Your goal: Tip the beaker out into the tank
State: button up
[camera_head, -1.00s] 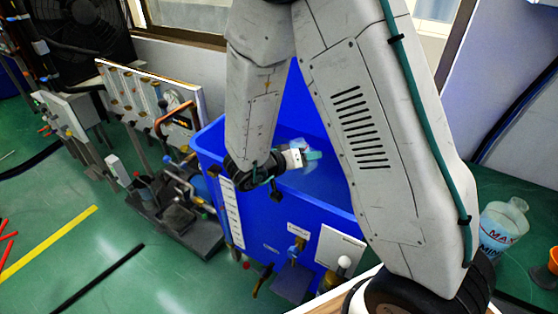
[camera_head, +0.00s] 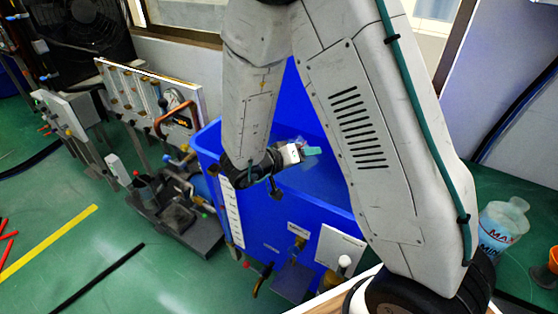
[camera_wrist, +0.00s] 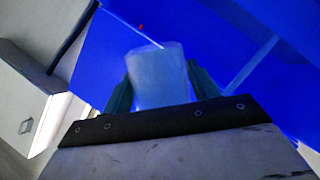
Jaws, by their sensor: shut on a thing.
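The tank is a large open blue tub (camera_head: 270,223) in the middle of the head view. Its blue surface also fills much of the wrist view (camera_wrist: 240,35). My gripper (camera_head: 309,151) is over the tank's opening, above the rim. In the wrist view my gripper (camera_wrist: 158,90) has its two teal fingers on either side of a pale translucent beaker (camera_wrist: 158,75), shut on it. In the head view the beaker is mostly hidden behind the gripper, with only a faint clear part showing. I cannot tell its exact tilt or what is inside it.
A clear bottle with MAX and MIN marks (camera_head: 500,232) stands on the green surface at right, beside an orange-topped item (camera_head: 553,258). Valves and fittings are on the tank's front. A panel rig (camera_head: 150,97) stands left of the tank.

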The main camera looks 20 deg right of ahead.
aim_at(306, 141)
jog(key=shift+s+r+n+h, duration=0.1)
jog(key=shift+r+n+h, duration=0.4)
jog(key=shift+n, duration=0.1)
dwell(0.8)
jog(key=shift+f+n+g+h+p, duration=0.3)
jog(key=shift+n+g+h+p, duration=0.1)
jog(key=shift+n+g+p, duration=0.15)
dwell(0.9)
jog(key=shift+r+n+h, duration=0.3)
jog(key=shift+r+n, duration=0.15)
jog(key=shift+n, duration=0.3)
dwell(0.6)
jog(key=shift+w+a+r+n+h, duration=0.35)
jog(key=shift+w+r+n+h, duration=0.1)
jog(key=shift+w+n+h, duration=0.2)
dwell(0.7)
jog(key=shift+w+a+r+n+h, duration=0.15)
jog(key=shift+r+n+h, duration=0.35)
jog(key=shift+n, duration=0.45)
dwell(0.8)
